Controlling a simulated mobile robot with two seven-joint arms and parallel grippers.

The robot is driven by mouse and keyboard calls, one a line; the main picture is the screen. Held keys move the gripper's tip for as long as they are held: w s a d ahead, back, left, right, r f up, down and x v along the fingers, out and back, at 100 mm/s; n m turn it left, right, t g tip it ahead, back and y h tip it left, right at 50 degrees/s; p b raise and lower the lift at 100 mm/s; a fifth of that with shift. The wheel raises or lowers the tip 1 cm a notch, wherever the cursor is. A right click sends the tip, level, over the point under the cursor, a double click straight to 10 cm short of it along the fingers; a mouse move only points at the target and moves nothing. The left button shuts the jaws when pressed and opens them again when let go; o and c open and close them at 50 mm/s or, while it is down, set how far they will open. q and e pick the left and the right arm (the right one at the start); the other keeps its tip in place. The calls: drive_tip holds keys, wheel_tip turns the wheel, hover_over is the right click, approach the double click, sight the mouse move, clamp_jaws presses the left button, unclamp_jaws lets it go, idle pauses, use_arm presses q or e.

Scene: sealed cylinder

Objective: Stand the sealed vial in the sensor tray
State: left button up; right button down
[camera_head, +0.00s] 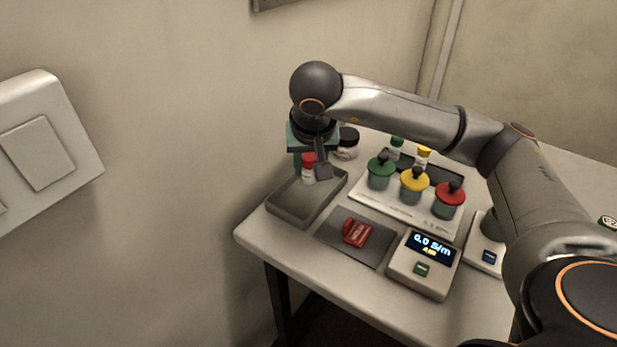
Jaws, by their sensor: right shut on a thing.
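A small vial (308,175) with a red cap and a pale body is upright at the grey tray (290,207), near the tray's back end. My right gripper (311,168) points down from above and is shut on this vial, with a dark finger showing at its right side. I cannot tell whether the vial's base touches the tray floor. The rest of the tray is empty. My left gripper is not in view.
Green (380,174), yellow (413,186) and red (449,200) lidded jars stand on a white board right of the tray. Behind them are green- and yellow-capped vials and a black-lidded jar (347,143). A red block (356,232) lies on a dark mat, beside a meter (424,264) reading 0.0 S/m.

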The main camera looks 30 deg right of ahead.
sight(309, 179)
drive_tip(key=shift+w+d+f, duration=0.1)
drive_tip(key=shift+w+f, duration=0.15)
drive_tip(key=shift+f, duration=0.05)
drive_tip(key=f, duration=0.3)
drive_tip(key=shift+w+d+f, duration=0.1)
drive_tip(key=shift+w+f, duration=0.05)
drive_tip(key=shift+w, duration=0.05)
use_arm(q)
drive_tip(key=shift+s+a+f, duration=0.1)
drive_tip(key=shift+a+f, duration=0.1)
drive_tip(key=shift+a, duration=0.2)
use_arm(e)
drive_tip(key=shift+f, duration=0.2)
drive_tip(key=shift+f, duration=0.2)
drive_tip(key=c, duration=0.9)
unclamp_jaws()
drive_tip(key=o, duration=0.4)
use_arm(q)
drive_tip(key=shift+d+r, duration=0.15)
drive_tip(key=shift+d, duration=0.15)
use_arm(e)
drive_tip(key=shift+r, duration=0.1)
